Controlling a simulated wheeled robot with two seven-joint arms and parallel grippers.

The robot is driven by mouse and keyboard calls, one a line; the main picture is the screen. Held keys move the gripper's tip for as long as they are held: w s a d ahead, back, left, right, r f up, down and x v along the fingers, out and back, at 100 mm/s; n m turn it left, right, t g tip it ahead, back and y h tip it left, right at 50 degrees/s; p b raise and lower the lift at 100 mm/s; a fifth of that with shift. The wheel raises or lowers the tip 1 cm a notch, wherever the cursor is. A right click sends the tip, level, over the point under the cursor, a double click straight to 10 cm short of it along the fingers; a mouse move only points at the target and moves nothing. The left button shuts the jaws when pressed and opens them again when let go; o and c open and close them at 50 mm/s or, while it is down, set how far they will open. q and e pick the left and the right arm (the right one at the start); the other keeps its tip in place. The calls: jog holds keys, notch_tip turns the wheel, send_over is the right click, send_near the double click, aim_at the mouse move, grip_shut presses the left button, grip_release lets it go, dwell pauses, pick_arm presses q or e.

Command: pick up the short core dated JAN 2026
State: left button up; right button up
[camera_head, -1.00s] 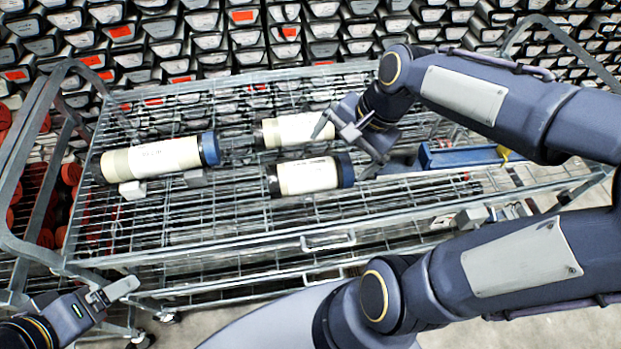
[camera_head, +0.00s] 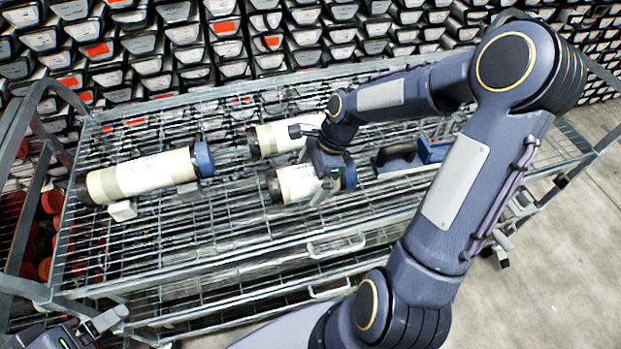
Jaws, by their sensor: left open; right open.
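Three white cylindrical cores lie on a wire rack cart. A long core (camera_head: 145,175) with a blue end cap is at the left. A short core (camera_head: 280,138) lies at the back middle. Another short core (camera_head: 292,185) lies in front of it. Their label dates are too small to read. My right gripper (camera_head: 322,188) is open over the right part of the front short core and hides some of it; I cannot tell whether it touches. My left gripper (camera_head: 98,326) is open and empty at the lower left, below the cart's front edge.
A blue tool or box (camera_head: 432,150) lies on the cart (camera_head: 215,250) right of the short cores. Stacked core liners (camera_head: 190,55) fill the background. Bare rack lies between the long and short cores.

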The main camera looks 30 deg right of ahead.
jog(key=shift+f, duration=0.1)
jog(key=c, duration=1.9)
